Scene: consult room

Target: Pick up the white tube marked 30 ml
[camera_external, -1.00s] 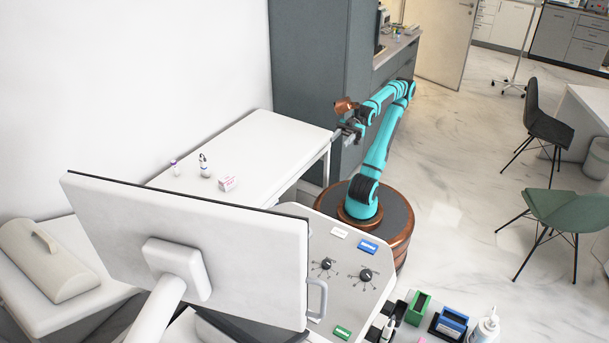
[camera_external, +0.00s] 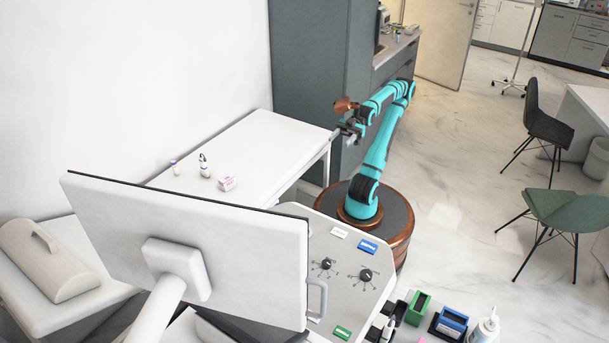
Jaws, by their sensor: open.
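On the white table (camera_external: 262,135) against the wall, three small items stand near its left part. One is a small white tube or bottle with a purple part (camera_external: 175,167). Beside it is a white bottle with a dark top and a blue band (camera_external: 205,168). A pink and white box (camera_external: 228,183) lies to their right. The markings are too small to read, so I cannot tell which is marked 30 ml. My gripper (camera_external: 338,131) is at the table's right end, well apart from these items, open and empty.
A large monitor (camera_external: 190,245) and a control panel (camera_external: 345,265) stand in front and hide the table's near left part. A tall grey cabinet (camera_external: 310,70) stands behind the table. The table's right half is clear.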

